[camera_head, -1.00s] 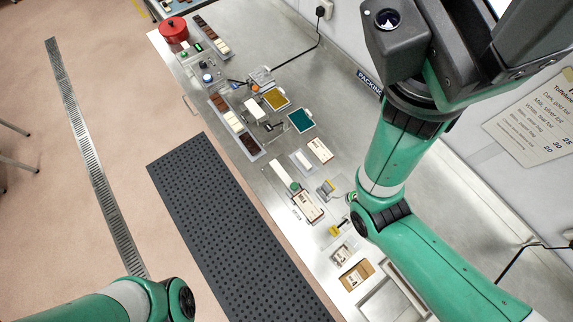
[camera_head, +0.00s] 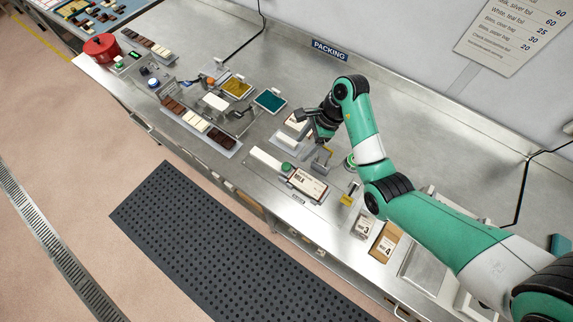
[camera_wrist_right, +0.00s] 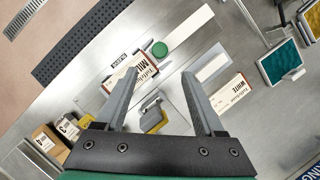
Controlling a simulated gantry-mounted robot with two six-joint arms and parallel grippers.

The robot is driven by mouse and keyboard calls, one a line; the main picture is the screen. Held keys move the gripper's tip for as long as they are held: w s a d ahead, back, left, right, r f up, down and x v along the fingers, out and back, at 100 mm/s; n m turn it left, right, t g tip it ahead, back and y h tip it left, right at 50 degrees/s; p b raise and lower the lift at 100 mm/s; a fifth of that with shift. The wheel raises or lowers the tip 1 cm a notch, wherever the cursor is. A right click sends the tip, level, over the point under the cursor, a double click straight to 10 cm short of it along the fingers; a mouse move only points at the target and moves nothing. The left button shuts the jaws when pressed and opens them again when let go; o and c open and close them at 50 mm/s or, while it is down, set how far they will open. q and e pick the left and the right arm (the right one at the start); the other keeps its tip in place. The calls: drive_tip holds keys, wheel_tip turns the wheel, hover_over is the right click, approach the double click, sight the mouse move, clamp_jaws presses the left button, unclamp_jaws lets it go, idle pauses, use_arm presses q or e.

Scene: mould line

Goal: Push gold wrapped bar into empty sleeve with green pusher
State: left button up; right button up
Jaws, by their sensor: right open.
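The green pusher knob (camera_head: 286,167) sits on a pale straight track (camera_head: 265,158), at the end beside a sleeve marked MILK (camera_head: 307,185). In the right wrist view the knob (camera_wrist_right: 159,48) is just beyond the fingertips, and the MILK sleeve (camera_wrist_right: 146,72) is partly behind the left finger. A second sleeve, marked WHITE (camera_wrist_right: 232,93), lies to the right beside a short empty-looking tray (camera_wrist_right: 212,66). I cannot make out a gold wrapped bar. My right gripper (camera_wrist_right: 160,72) is open and empty above the bench, touching nothing visible. My left gripper is out of view.
A grey and yellow fixture (camera_wrist_right: 152,116) stands below my right fingers. A small yellow-topped stand (camera_head: 347,200) and two boxes marked 3 (camera_head: 364,224) and 4 (camera_head: 386,243) are to the right. Chocolate trays (camera_head: 200,125) and yellow (camera_head: 236,87) and teal (camera_head: 269,100) panels are left.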

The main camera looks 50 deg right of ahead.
sight(287, 166)
drive_tip(key=b+x, duration=0.2)
drive_tip(key=x, duration=0.9)
drive_tip(key=shift+a+f+b, duration=0.15)
drive_tip(key=shift+a+b, duration=0.05)
drive_tip(key=shift+b, duration=0.1)
clamp_jaws()
idle(0.8)
